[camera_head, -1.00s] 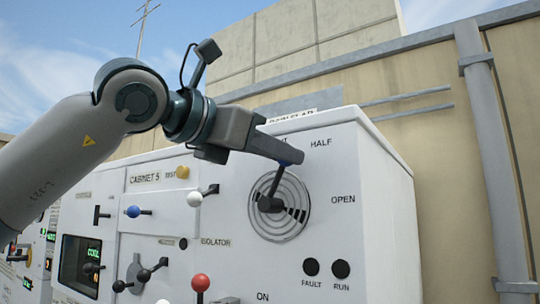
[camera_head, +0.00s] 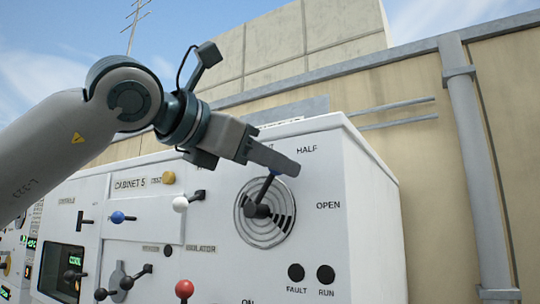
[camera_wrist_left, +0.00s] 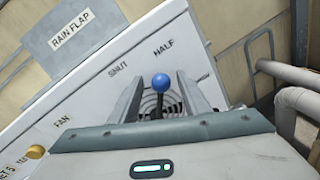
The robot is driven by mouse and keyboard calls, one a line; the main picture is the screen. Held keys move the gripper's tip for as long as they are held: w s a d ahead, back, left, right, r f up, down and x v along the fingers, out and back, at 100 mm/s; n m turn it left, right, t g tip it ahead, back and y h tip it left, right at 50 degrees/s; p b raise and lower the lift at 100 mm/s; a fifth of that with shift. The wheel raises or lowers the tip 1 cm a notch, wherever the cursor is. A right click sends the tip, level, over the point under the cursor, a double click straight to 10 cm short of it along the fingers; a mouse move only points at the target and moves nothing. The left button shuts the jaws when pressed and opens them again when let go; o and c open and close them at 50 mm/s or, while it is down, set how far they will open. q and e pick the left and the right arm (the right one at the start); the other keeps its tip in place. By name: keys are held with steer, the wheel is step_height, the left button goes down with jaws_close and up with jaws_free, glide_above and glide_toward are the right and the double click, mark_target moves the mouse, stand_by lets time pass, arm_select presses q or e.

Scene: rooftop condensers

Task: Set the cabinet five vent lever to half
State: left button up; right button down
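The vent lever on cabinet five (camera_head: 128,184) is a dark arm with a blue ball knob (camera_wrist_left: 161,82), turning on a hub (camera_head: 257,211) over a round slotted vent (camera_head: 263,233). It points up and slightly right; the HALF label (camera_head: 307,150) is further right, OPEN (camera_head: 328,205) at the right. The SHUT label (camera_wrist_left: 118,68) shows in the left wrist view. My left gripper (camera_head: 290,167) is at the knob, and its finger covers part of it in the head view. In the left wrist view the knob lies between the parted fingers, with gaps on both sides. My right gripper is not in view.
Other controls crowd the panel left and below: a white knob (camera_head: 180,204), a smaller blue knob (camera_head: 118,217), a red knob (camera_head: 184,289) and a yellow button (camera_head: 168,177). A wall pipe (camera_head: 470,160) stands to the right. The space before OPEN looks clear.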

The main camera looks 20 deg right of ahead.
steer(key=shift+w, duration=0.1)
arm_select(q)
steer(key=b+v, duration=0.5)
steer(key=v, duration=1.2)
steer(key=shift+a, duration=0.2)
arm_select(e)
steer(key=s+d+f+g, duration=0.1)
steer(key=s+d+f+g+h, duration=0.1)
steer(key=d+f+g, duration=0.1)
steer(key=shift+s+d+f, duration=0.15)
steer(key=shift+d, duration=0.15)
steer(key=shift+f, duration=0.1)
